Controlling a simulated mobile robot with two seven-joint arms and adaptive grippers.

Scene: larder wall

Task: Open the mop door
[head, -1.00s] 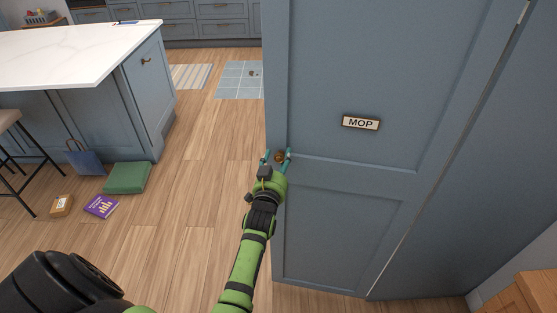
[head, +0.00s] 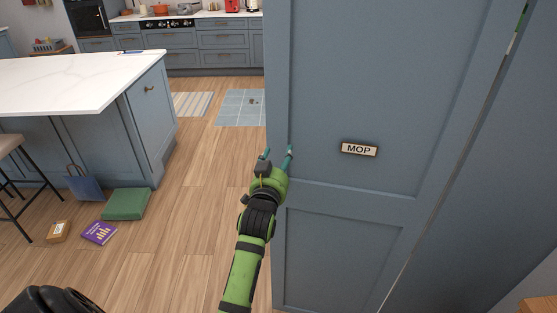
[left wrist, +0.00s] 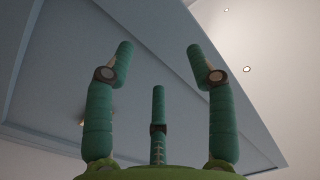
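The mop door (head: 345,235) is a tall blue-grey panel with a "MOP" sign (head: 360,149), filling the right half of the head view. A narrow slit runs down its right side, with a bit of green showing near the top. My left gripper (head: 278,153) is at the door's left edge, fingers pointing up, open and apart. In the left wrist view the open fingers (left wrist: 158,62) stand in front of a blue-grey panel (left wrist: 150,50), with nothing clearly between them. The knob is hidden in the head view, probably behind the gripper. My right gripper is out of view.
A white-topped island (head: 80,80) stands at left. On the wooden floor lie a green box (head: 126,204), a purple book (head: 99,233) and a small carton (head: 58,231), beside a blue bag (head: 83,183). The floor between island and door is clear.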

